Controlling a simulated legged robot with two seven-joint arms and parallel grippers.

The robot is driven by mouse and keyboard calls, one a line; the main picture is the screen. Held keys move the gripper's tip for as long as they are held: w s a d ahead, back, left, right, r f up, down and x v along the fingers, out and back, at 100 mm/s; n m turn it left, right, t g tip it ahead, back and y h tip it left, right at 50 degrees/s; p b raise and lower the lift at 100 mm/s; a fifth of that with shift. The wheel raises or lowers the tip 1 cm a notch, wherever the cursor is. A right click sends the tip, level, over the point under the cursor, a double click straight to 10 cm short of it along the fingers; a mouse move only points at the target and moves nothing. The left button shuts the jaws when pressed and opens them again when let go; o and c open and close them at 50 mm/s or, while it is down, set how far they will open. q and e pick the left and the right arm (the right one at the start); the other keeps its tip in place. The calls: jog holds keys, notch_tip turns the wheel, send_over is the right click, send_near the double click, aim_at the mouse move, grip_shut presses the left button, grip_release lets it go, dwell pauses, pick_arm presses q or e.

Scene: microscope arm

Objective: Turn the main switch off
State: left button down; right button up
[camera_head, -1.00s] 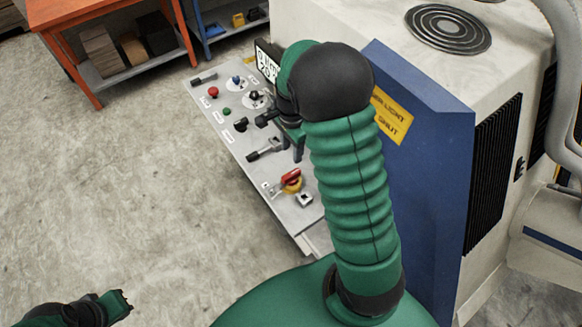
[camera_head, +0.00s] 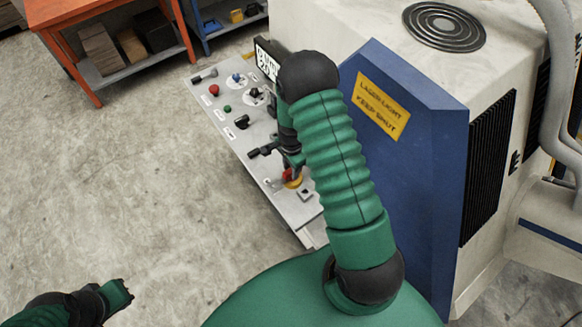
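The main switch appears to be the red handle on a yellow base (camera_head: 293,183) near the front end of the sloping grey control panel (camera_head: 298,212). My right arm reaches over the panel from the right. Its gripper (camera_head: 288,168) points down at the red handle and covers much of it. I cannot tell whether the fingers touch the handle or how far apart they are. My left gripper (camera_head: 124,292) is at the lower left above the floor, far from the panel. Its fingers are too small to read.
The panel also carries a red button (camera_head: 214,89), a green button (camera_head: 227,108), black knobs and a black lever (camera_head: 263,150). A blue cover with a yellow label (camera_head: 381,105) stands right of my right arm. An orange workbench (camera_head: 110,20) is at the back left. The left floor is clear.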

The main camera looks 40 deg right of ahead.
jog(key=shift+s+r, duration=0.1)
jog(key=shift+s, duration=0.1)
jog(key=c, duration=0.5)
jog(key=shift+d, duration=0.1)
grip_shut()
dwell(0.4)
